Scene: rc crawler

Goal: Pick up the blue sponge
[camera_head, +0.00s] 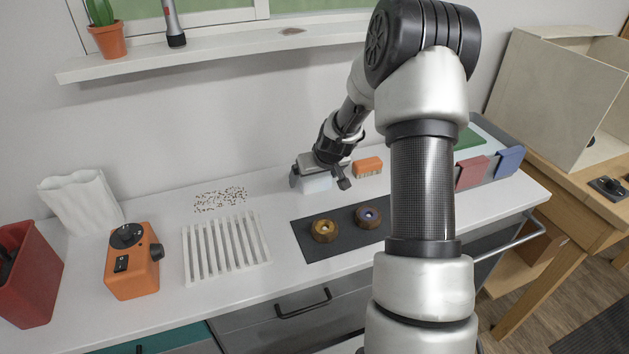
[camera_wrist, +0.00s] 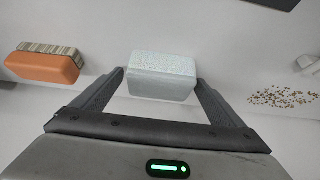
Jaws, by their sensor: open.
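The sponge is a pale blue, nearly white block (camera_head: 316,184) on the white counter near the wall. In the wrist view the sponge (camera_wrist: 162,75) lies just ahead, between my two fingertips. My gripper (camera_head: 320,182) is open, with one finger on each side of the sponge. In the wrist view my gripper (camera_wrist: 160,82) shows a narrow gap on each side of the sponge, and I cannot tell whether either finger touches it. In the head view the gripper partly hides the sponge.
An orange brush (camera_head: 367,166) lies close by on the right; it also shows in the wrist view (camera_wrist: 45,66). Dark specks (camera_head: 220,199) lie to the left. A white slatted rack (camera_head: 226,248) and a dark mat (camera_head: 307,242) with two round brown pieces are in front.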

